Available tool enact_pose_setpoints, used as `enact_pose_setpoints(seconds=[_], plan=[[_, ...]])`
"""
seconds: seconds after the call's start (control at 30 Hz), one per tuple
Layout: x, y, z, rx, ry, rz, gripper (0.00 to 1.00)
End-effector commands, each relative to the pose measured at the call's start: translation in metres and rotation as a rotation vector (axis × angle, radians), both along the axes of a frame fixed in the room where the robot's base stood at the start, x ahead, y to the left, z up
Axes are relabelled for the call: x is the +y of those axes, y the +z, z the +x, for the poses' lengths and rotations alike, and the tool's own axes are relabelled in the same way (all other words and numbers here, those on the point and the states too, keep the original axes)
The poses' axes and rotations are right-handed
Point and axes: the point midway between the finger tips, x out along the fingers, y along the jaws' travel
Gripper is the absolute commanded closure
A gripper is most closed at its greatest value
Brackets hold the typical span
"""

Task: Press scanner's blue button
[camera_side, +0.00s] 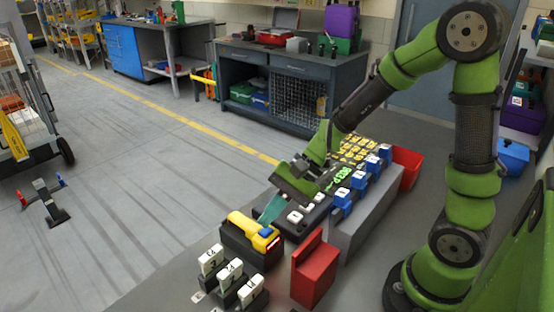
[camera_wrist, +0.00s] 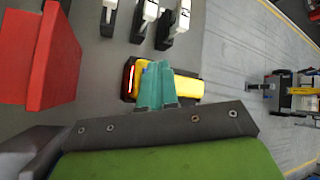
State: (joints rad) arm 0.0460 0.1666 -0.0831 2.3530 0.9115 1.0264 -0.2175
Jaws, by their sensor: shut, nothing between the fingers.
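The scanner (camera_side: 250,228) is yellow and sits in a dark base at the front of the work surface. Its blue button (camera_side: 266,232) is on top near the right end, beside a red-lit face. My gripper (camera_side: 266,218) is shut and empty, its teal fingers pointing down just above the scanner near the button. I cannot tell whether the tips touch it. In the wrist view my gripper (camera_wrist: 157,68) covers the middle of the scanner (camera_wrist: 187,88). Only a sliver of blue shows beside the fingers there, and the button is mostly hidden.
A red block (camera_side: 314,268) stands right of the scanner. Several white-topped pieces (camera_side: 230,270) stand in dark holders in front of it. Blue pieces with white tops line a grey ledge (camera_side: 368,210) at the right. A red bin (camera_side: 408,166) is beyond them.

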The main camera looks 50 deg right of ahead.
Motion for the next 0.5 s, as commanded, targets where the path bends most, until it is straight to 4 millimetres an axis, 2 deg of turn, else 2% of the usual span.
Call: enact_pose_setpoints(seconds=[0.13, 0.5], plan=[[0.0, 0.006, 0.001, -0.003, 0.001, 0.0, 1.0], [0.0, 0.042, 0.001, -0.004, 0.001, 0.001, 1.0]])
